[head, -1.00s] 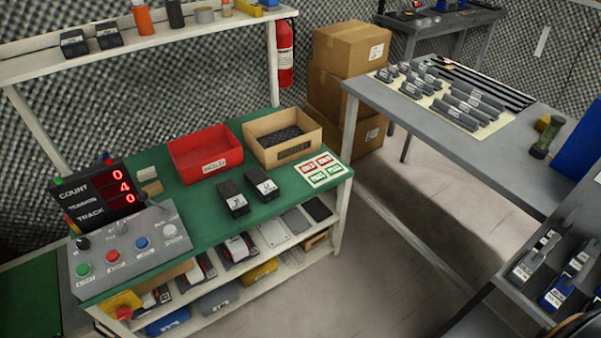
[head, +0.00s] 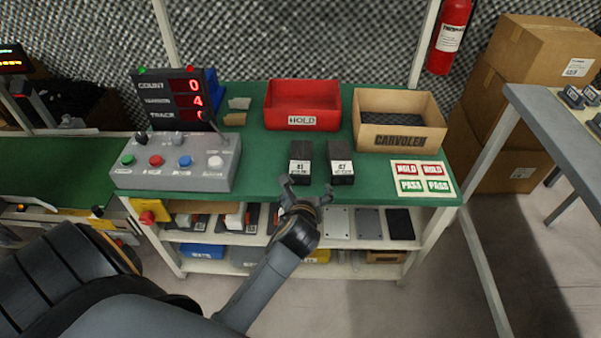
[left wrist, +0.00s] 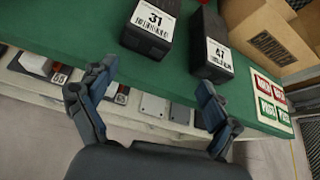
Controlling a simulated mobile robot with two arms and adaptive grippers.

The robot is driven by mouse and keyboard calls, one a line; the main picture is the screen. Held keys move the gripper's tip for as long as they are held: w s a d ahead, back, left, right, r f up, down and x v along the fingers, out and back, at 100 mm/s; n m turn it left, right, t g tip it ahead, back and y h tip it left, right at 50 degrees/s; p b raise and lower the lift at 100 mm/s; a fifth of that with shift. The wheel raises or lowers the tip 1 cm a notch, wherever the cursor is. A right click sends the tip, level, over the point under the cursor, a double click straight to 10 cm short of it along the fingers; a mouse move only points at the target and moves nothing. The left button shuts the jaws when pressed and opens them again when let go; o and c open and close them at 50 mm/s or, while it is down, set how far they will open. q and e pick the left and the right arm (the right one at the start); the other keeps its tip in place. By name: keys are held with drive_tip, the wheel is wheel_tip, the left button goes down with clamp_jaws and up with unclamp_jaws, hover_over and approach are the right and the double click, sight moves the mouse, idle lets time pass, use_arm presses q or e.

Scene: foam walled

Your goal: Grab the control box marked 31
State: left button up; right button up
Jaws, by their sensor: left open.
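The control box marked 31 (head: 300,168) is a black box with a white label, lying on the green bench top. It also shows at the top of the left wrist view (left wrist: 148,32), its label readable. A similar black box (head: 341,167), whose label looks like 47 in the left wrist view (left wrist: 212,58), lies just to its right. My left gripper (head: 305,188) is open and empty at the front edge of the bench, just in front of the two boxes. Its spread fingers show in the left wrist view (left wrist: 157,76), short of box 31. My right gripper is not in view.
A red tray marked HOLD (head: 303,121) and a cardboard bin (head: 402,138) stand behind the boxes. A grey button panel (head: 178,177) and a counter display stand left. A HOLD/PASS card (head: 422,178) lies right. Shelves with several parts are below the bench top.

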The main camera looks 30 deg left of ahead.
use_arm(q)
drive_tip(key=m+y+b, duration=0.1)
drive_tip(key=m, duration=0.1)
approach(300, 161)
drive_tip(key=x, duration=0.2)
drive_tip(key=b+x, duration=0.1)
drive_tip(key=x, duration=0.2)
drive_tip(key=shift+w+d+b, duration=0.1)
drive_tip(key=shift+w+b, duration=0.3)
drive_tip(key=shift+w, duration=0.2)
drive_tip(key=shift+w+a+f+t, duration=0.2)
drive_tip(key=shift+w+t, duration=0.1)
drive_tip(key=shift+w, duration=0.1)
drive_tip(key=x, duration=0.1)
drive_tip(key=b+x, duration=0.2)
drive_tip(key=x, duration=0.1)
drive_tip(key=shift+s+a+f, duration=0.25)
drive_tip(key=shift+a, duration=0.1)
drive_tip(key=shift+w+a+f, duration=0.15)
drive_tip(key=shift+w+a, duration=0.05)
drive_tip(key=shift+w, duration=0.2)
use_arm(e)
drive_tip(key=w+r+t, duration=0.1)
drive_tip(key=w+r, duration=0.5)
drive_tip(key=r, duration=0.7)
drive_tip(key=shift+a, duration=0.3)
use_arm(q)
drive_tip(key=shift+c, duration=0.2)
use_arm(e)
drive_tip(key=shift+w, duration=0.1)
